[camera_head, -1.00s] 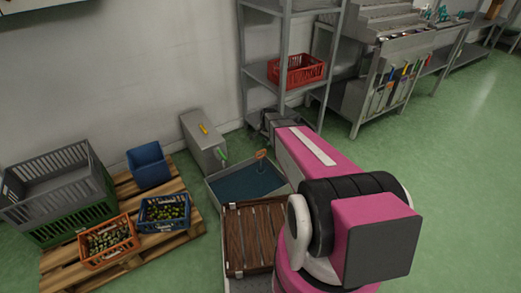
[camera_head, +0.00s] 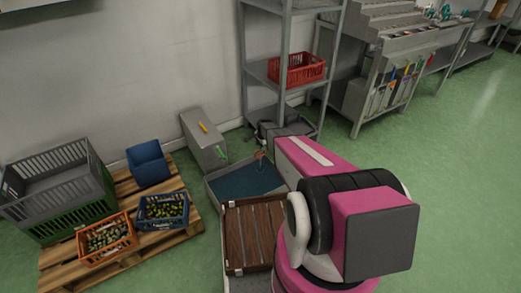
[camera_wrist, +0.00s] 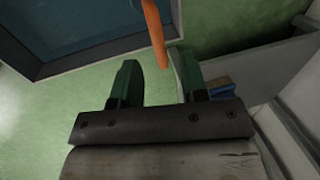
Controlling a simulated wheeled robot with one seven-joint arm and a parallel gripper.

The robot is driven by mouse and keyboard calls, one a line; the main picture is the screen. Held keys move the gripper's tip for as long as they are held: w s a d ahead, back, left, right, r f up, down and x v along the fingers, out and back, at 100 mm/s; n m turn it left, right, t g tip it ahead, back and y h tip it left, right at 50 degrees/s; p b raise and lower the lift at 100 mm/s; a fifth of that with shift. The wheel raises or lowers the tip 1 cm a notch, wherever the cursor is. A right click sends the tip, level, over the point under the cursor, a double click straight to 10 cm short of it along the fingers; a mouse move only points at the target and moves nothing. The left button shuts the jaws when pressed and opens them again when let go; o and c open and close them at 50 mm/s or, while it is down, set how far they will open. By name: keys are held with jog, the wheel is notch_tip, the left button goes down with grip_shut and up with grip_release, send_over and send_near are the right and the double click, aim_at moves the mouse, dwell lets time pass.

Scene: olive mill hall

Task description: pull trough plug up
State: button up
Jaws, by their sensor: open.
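The trough (camera_head: 212,192), a grey basin with dark blue-green liquid in it, is on the floor at the centre of the head view. The small orange-brown top of the plug (camera_head: 261,155) rises at its far right side. In the wrist view the trough's rim (camera_wrist: 50,68) is at upper left. An orange bar (camera_wrist: 155,32), seemingly the plug's handle, comes down from the top edge close to my fingertips. My gripper (camera_wrist: 153,75) is open, its two green fingers apart with nothing between them. The plug's lower end cannot be made out.
A slatted wooden cover (camera_head: 252,236) lies in front of the trough. A grey box (camera_head: 203,138) stands behind it. A metal shelf (camera_head: 262,72) with a red crate (camera_head: 298,69) is behind my arm. A pallet (camera_head: 70,271) with crates is at left.

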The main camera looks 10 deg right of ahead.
jog(key=f, duration=0.3)
jog(key=shift+w+a+f, duration=0.1)
jog(key=shift+w+f, duration=0.05)
jog(key=shift+w, duration=0.15)
grip_shut()
jog(key=shift+r, duration=2.3)
grip_release()
jog(key=shift+s+r, duration=0.1)
